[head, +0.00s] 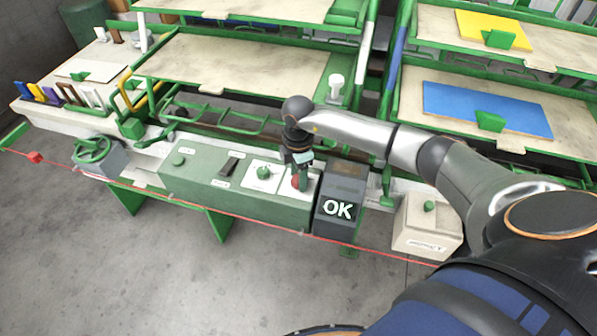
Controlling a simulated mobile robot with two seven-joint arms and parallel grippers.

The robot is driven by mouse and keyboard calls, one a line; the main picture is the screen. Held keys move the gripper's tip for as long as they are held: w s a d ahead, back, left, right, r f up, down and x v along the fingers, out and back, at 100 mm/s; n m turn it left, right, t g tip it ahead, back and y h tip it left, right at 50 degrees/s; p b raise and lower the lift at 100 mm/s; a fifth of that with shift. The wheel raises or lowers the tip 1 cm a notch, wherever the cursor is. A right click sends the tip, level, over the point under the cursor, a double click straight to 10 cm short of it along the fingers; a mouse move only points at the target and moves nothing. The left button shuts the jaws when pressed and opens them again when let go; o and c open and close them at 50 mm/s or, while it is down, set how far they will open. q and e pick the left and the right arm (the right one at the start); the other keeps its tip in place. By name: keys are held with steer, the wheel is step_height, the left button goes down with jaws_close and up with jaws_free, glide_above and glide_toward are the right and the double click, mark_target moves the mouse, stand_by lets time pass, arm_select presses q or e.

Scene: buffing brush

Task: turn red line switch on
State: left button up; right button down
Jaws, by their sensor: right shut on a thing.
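A long green control box (215,190) stands at the front edge of the bench. A white plate (310,187) at its right end carries a switch with a red part (295,182). My right gripper (300,170) comes down onto this plate from above and is shut on the red switch. The gripper hides much of the switch, so its exact setting cannot be told. My left gripper is not in view.
Beside the red switch is a second white plate with a knob (263,173). A red line (235,217) runs along the front. A pale box with a green button (428,225) sits farther right. Shelves rise behind.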

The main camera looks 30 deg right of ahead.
steer(key=shift+r+m, duration=0.1)
steer(key=shift+m, duration=0.5)
steer(key=shift+d+m+p, duration=0.1)
steer(key=shift+m+p, duration=0.2)
steer(key=shift+p, duration=0.05)
steer(key=shift+c, duration=1.5)
jaws_free()
step_height(320, 180, up, 12)
steer(key=shift+r+b, duration=0.2)
steer(key=shift+b, duration=0.15)
